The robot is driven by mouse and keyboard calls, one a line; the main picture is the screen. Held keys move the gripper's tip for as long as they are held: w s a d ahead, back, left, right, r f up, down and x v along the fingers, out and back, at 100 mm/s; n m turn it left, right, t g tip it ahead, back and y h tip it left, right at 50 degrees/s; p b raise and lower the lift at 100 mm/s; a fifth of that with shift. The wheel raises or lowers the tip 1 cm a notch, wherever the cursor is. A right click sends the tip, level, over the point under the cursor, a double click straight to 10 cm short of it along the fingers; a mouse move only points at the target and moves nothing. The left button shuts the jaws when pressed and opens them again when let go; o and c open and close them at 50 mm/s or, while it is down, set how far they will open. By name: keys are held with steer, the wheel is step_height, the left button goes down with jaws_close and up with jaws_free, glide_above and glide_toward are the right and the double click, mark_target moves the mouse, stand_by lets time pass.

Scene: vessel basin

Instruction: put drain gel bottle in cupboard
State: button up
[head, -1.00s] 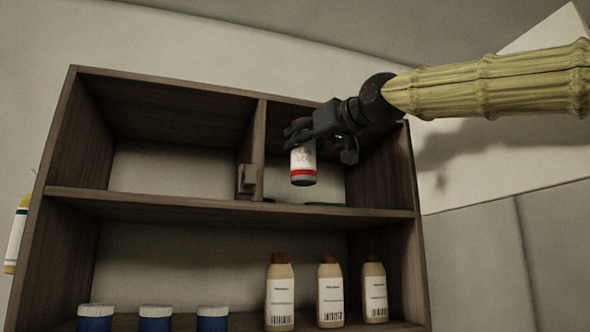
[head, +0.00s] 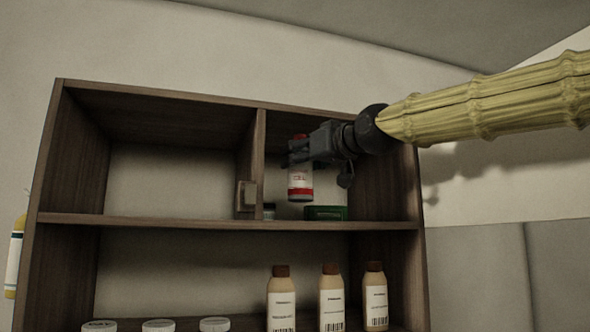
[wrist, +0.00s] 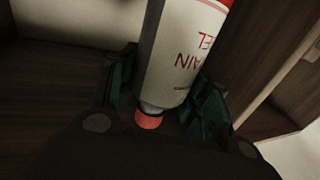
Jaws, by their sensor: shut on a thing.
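The drain gel bottle (head: 300,184) is white with a red band and a red cap. My gripper (head: 299,152) is shut on it near the cap and holds it upright in the upper right compartment of the brown cupboard (head: 320,226). The bottle's base appears above the shelf board, apart from it. In the wrist view the bottle (wrist: 180,60) sits between the two fingers (wrist: 165,95), with the red cap nearest the camera and the letters "AIN" and "EL" showing.
A divider (head: 257,160) with a small block (head: 246,194) is to the left. Tan bottles (head: 331,295) and white-lidded jars (head: 158,326) stand below. The upper left compartment looks empty.

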steer(key=p, duration=0.3)
steer(key=shift+w+r+p, duration=0.2)
steer(key=shift+r+p, duration=0.1)
steer(key=shift+w+f+p, duration=0.1)
steer(key=shift+w+p, duration=0.05)
steer(key=shift+p, duration=0.7)
steer(key=shift+w+a+f+p, duration=0.1)
steer(key=shift+w+p, duration=0.1)
steer(key=shift+p, duration=0.2)
steer(key=w+p, duration=0.1)
steer(key=w, duration=0.2)
steer(key=w+a+p, duration=0.1)
steer(key=shift+w+f+p, duration=0.25)
steer(key=shift+w+p, duration=0.05)
step_height(320, 180, down, 4)
steer(key=shift+r+p, duration=0.1)
steer(key=shift+p, duration=0.85)
steer(key=shift+w, duration=0.1)
